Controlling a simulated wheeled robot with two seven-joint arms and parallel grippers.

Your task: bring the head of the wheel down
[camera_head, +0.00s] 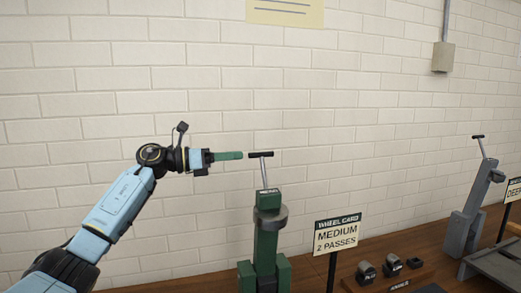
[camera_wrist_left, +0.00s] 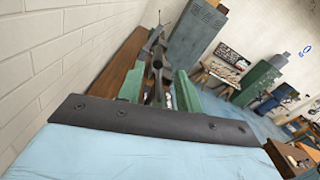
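A green machine (camera_head: 265,240) stands on the wooden bench, with a grey collar (camera_head: 270,217) around its upper part. A slim rod rises from its top to a black T-handle (camera_head: 261,154). My left gripper (camera_head: 241,155) is level with the handle and just left of it, seemingly apart from it. In the left wrist view the two green fingers of this gripper (camera_wrist_left: 158,88) are spread, with dark machine parts showing between and beyond them. Whether the handle lies between the fingertips cannot be told. My right gripper is not in view.
A wheel card (camera_head: 337,236) reading "MEDIUM 2 PASSES" stands right of the machine. Small dark blocks (camera_head: 367,272) sit beside it. A grey machine (camera_head: 470,225) with a similar handle stands farther right. A brick wall (camera_head: 180,80) runs behind the bench.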

